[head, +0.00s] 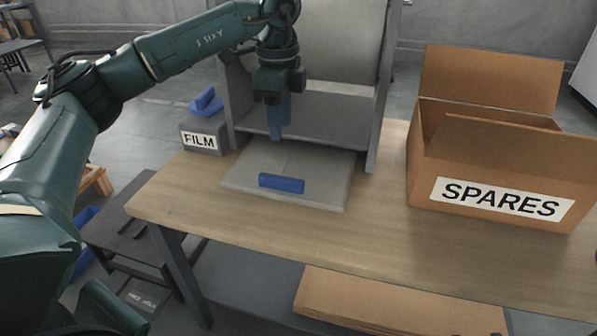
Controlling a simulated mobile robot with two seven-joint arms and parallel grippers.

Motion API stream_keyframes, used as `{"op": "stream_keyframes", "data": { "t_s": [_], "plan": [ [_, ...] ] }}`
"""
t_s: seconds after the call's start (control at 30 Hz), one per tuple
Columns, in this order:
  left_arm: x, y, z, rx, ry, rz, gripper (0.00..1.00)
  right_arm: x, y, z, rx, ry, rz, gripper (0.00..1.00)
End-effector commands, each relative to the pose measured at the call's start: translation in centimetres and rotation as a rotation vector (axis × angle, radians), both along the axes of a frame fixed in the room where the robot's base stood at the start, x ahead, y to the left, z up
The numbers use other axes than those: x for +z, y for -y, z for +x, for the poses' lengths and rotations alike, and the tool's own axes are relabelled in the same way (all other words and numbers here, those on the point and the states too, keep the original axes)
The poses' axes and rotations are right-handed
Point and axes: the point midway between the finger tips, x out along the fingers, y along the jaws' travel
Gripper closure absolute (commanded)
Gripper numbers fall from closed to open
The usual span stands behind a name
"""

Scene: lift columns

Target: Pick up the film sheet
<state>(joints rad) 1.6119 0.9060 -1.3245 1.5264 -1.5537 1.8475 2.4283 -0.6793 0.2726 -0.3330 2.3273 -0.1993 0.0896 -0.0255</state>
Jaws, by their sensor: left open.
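A flat pale grey sheet (318,192), which looks like the film sheet, lies on the wooden table in front of a grey stand. A blue bar (281,183) sits along its front part. My left gripper (280,132) points down with blue fingers, above the rear part of the sheet and behind the blue bar. It is open, with nothing seen between the fingers. Whether the fingertips touch the sheet cannot be told. My right gripper is not in view.
The grey stand (386,85) has upright side walls beside my left gripper. A grey box labelled FILM (213,143) with a blue handle stands left of it. An open cardboard box labelled SPARES (425,160) stands at the right. The table's front (300,235) is clear.

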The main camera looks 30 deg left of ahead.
Motion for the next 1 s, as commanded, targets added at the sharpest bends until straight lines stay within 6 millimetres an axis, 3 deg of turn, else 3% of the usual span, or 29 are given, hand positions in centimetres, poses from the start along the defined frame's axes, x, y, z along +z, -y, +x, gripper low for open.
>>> {"op": "stream_keyframes", "data": {
  "t_s": [0.3, 0.63, 0.83, 1.0],
  "plan": [
    [-5.8, -0.2, -0.1, 0.008, -0.002, 0.008, 0.58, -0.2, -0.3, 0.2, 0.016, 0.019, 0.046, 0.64],
    [-8.2, -0.2, -0.2, 0.006, -0.001, 0.006, 0.58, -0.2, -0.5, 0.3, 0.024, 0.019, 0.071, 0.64],
    [-11.3, -0.1, -0.6, 0.005, -0.002, 0.006, 0.58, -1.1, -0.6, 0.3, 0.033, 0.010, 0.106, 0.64],
    [-12.8, -0.1, -0.6, 0.005, 0.000, 0.004, 0.58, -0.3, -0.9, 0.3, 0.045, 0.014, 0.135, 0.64]
  ]
}}
